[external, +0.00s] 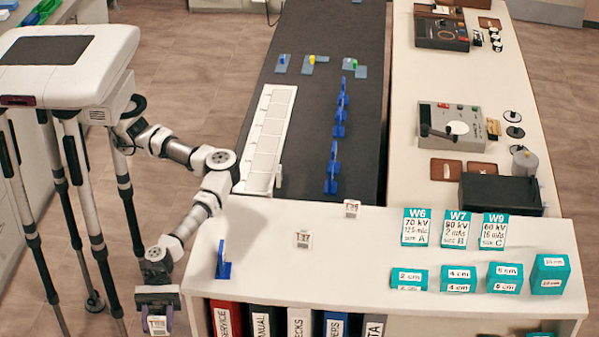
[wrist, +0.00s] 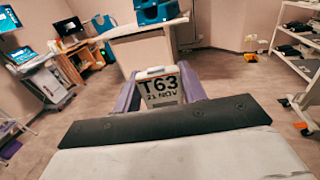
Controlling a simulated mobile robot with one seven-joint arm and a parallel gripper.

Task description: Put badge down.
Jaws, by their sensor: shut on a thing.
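My gripper (external: 158,308) hangs at the lower left in the external view, beside the left end of the white counter (external: 330,270) and below its top. It is shut on a white badge (external: 157,325). In the wrist view the badge (wrist: 160,86) sits upright between the purple fingers and reads "T63" and "21 NOV". Two other small white badges stand on the counter, one near the middle (external: 303,239) and one at the back edge (external: 351,208). Their print is too small to read surely.
A blue stand (external: 223,262) is on the counter's left end. Teal boxes (external: 456,278) and teal cards (external: 456,229) fill its right side. Binders (external: 300,320) stand on the shelf below. A dark table (external: 300,100) with a white slotted tray (external: 267,140) lies behind. The counter's middle is mostly clear.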

